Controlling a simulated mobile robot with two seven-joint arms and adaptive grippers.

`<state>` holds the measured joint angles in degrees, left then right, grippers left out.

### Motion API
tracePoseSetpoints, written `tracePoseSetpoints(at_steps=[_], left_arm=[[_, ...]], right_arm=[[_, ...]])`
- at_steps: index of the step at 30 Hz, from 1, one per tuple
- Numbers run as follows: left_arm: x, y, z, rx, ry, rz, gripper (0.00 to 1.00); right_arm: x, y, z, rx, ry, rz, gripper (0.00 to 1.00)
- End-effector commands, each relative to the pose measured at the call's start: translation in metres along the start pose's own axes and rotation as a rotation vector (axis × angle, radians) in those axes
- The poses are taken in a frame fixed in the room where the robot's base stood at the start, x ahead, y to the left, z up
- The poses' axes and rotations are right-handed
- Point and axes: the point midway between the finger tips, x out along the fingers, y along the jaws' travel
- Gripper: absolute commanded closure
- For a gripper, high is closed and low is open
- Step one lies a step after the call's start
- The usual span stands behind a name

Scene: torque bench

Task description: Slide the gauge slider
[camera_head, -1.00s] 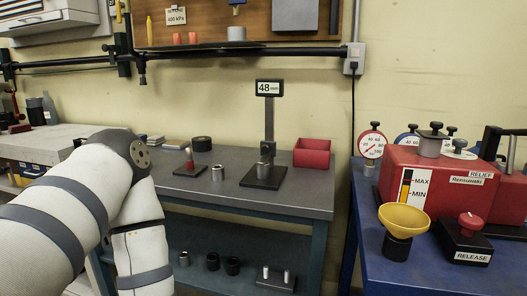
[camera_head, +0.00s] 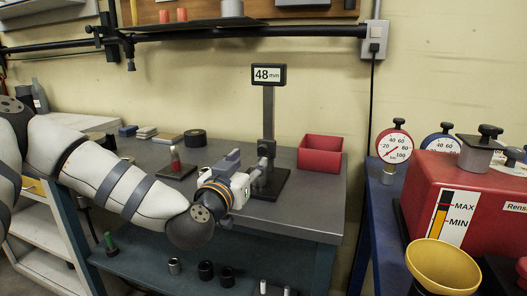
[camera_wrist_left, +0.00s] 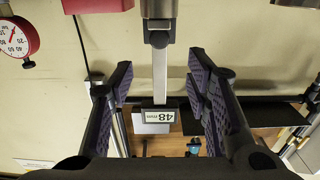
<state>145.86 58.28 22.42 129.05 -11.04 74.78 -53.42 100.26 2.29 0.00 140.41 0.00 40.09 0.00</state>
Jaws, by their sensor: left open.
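The height gauge has an upright metal post (camera_head: 268,112) on a dark base (camera_head: 274,188), with a "48 mm" display (camera_head: 268,75) on top. Its slider (camera_head: 265,148) sits low on the post, partly behind my left gripper. My left gripper (camera_head: 256,178) is open in front of the gauge, low near the slider. In the left wrist view, which is upside down, the post (camera_wrist_left: 160,72) and the slider (camera_wrist_left: 158,38) show between the spread fingers (camera_wrist_left: 160,80). The fingers do not visibly touch them. My right gripper is not in view.
A red bin (camera_head: 320,153) stands right of the gauge. A small red-topped stand (camera_head: 176,165) and a dark roll (camera_head: 195,138) lie to the left on the grey bench (camera_head: 315,210). A red machine (camera_head: 425,185) and dial gauges (camera_head: 394,146) stand on the blue bench at right.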

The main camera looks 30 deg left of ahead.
Motion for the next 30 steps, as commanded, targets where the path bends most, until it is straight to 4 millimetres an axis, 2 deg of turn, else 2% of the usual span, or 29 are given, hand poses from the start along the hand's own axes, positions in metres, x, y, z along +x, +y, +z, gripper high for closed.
tracePoseSetpoints(at_steps=[1,6,9,13,20,21,27,30], left_arm=[[0.015,0.0,0.012,0.004,-0.014,-0.002,0.56],[0.057,0.0,0.013,0.006,-0.015,-0.001,0.56],[0.073,0.0,0.011,0.004,-0.013,-0.001,0.56],[0.084,0.001,0.007,0.003,-0.009,0.001,0.56],[0.085,0.001,0.004,0.001,-0.006,0.002,0.56],[0.085,0.001,0.004,0.001,-0.006,0.002,0.58],[0.085,0.001,0.004,0.002,-0.007,0.001,1.0],[0.085,0.001,0.005,0.002,-0.007,0.001,1.0]], right_arm=[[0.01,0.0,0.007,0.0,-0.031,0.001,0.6],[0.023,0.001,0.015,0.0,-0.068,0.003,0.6],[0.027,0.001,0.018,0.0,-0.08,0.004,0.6],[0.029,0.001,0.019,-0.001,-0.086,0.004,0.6],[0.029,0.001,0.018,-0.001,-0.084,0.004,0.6],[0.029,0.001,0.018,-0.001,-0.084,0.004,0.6],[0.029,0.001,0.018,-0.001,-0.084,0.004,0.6],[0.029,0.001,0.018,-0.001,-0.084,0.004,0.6]])
